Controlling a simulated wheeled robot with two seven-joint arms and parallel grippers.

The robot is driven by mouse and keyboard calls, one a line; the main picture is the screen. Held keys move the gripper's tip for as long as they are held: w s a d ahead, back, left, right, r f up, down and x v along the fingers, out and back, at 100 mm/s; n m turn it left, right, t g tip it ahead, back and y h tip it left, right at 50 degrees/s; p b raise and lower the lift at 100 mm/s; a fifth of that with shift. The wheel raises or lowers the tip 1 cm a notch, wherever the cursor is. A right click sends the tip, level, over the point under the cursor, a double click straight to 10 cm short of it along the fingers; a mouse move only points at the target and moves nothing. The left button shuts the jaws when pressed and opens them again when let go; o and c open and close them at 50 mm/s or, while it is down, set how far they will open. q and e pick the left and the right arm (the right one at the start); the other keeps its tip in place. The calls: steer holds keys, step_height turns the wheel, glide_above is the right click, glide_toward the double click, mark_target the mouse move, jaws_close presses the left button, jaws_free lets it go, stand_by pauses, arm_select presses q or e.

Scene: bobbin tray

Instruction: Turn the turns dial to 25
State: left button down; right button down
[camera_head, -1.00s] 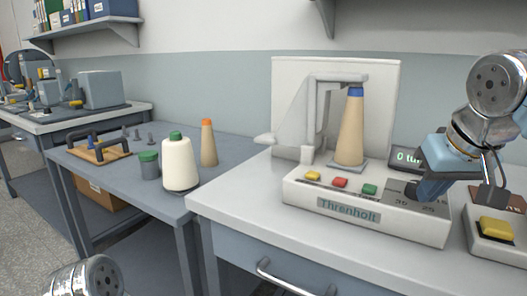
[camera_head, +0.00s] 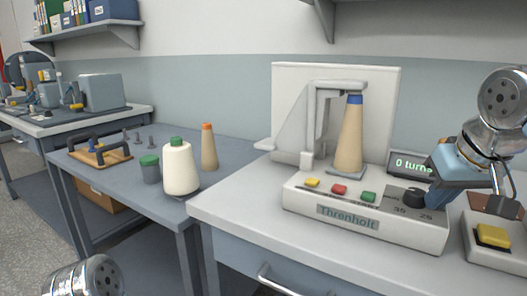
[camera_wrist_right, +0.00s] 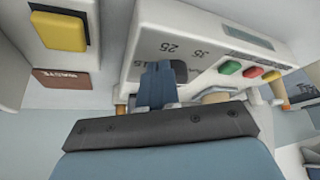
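The turns dial is a small black knob (camera_head: 415,197) on the top right of the white Threnholt winder (camera_head: 300,200). The numbers 35 and 25 show in front of it. Its pointer direction cannot be read. My right gripper (camera_head: 435,196) is just right of the knob, low over the panel, its fingers close together with nothing seen between them. In the right wrist view the fingers (camera_wrist_right: 160,86) partly hide the knob (camera_wrist_right: 180,71); 25, 35 and part of 15 show. The display (camera_head: 407,164) reads 0 and part of "turns". My left gripper is out of view.
Yellow (camera_head: 312,183), red (camera_head: 339,190) and green (camera_head: 368,197) buttons line the panel left of the dial. A tan cone (camera_head: 350,138) stands on the winder. A box with a yellow button (camera_head: 493,235) sits close at right. The table front is clear.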

steer(key=shift+d, duration=0.1)
steer(key=shift+s, duration=0.3)
steer(key=shift+r, duration=0.15)
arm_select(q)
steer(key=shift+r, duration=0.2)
arm_select(e)
steer(key=shift+r, duration=2.85)
steer(key=shift+s, duration=0.1)
